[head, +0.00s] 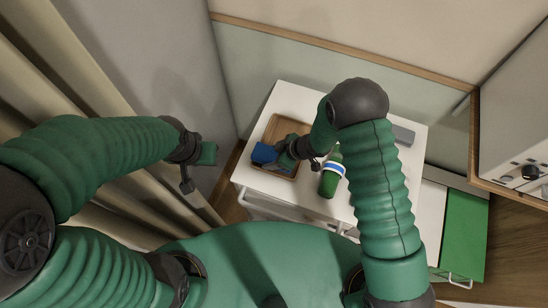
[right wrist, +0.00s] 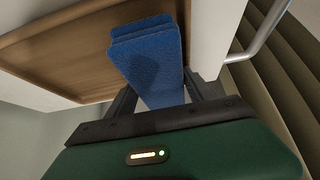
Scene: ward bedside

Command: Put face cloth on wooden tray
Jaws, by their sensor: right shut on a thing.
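The blue face cloth (head: 264,153) is a folded block over the left part of the wooden tray (head: 283,126). My right gripper (head: 284,153) is shut on it. In the right wrist view the cloth (right wrist: 150,60) stands out from between the fingers, with the brown tray (right wrist: 65,50) behind it. I cannot tell whether the cloth touches the tray. The right arm hides part of the tray's right side. My left gripper (head: 199,162) hangs empty left of the white bedside table, away from the tray; its opening is unclear.
The tray lies on the white bedside table (head: 345,211). A green bottle with a blue and white label (head: 329,182) stands right of the tray, close to my right arm. A grey item (head: 403,135) lies at the back right. Curtains hang at left.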

